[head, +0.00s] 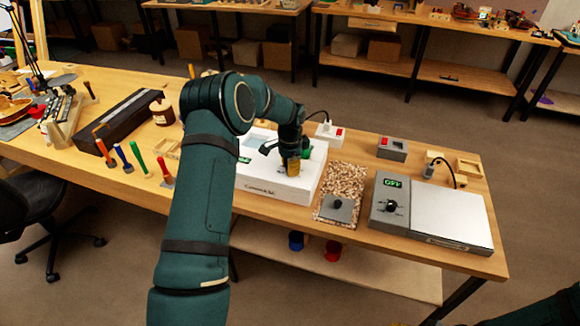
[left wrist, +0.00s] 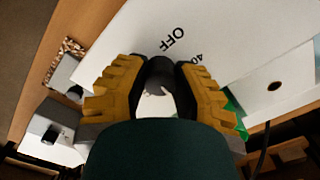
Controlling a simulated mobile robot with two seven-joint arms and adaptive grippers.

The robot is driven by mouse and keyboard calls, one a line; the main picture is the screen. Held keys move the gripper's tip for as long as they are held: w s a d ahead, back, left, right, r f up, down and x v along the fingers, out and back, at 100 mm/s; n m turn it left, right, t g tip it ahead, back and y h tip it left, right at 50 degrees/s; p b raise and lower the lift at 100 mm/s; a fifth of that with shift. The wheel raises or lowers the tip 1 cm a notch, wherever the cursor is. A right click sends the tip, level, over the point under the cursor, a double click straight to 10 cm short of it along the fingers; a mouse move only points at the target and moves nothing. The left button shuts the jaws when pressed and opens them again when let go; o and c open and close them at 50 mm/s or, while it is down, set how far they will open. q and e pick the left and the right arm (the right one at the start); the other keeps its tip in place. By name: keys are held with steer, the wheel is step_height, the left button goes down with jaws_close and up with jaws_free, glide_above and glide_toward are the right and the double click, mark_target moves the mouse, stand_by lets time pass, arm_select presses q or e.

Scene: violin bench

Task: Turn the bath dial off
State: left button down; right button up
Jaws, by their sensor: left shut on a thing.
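The bath is a white box (head: 268,183) on the bench, left of the wood-chip mat in the head view. Its black dial (left wrist: 160,72) sits between my left fingers in the left wrist view, with "OFF" and "40" printed on the white face (left wrist: 215,30) nearby. My left gripper (head: 292,165) points down at the box's top near its right end, its yellow fingers (left wrist: 160,85) shut on the dial from both sides. The dial's pointer is not clear, so I cannot tell its setting. My right gripper is out of view.
A grey unit with a green "OFF" display (head: 393,183) and its own black knob (head: 391,206) stands to the right. Several coloured-handled tools (head: 138,165) stand to the left.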

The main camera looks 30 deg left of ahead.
arm_select(q)
steer(key=n, duration=0.6)
steer(key=shift+d, duration=0.15)
steer(key=n, duration=0.6)
steer(key=shift+w+n+p, duration=0.1)
steer(key=shift+n+p, duration=0.25)
steer(key=shift+n, duration=0.05)
steer(key=n+p, duration=0.1)
steer(key=n, duration=0.7)
steer(key=n+p, duration=0.1)
steer(key=n, duration=0.3)
steer(key=shift+a, duration=0.25)
steer(key=shift+n, duration=0.4)
steer(key=c, duration=0.7)
jaws_free()
steer(key=shift+r, duration=0.1)
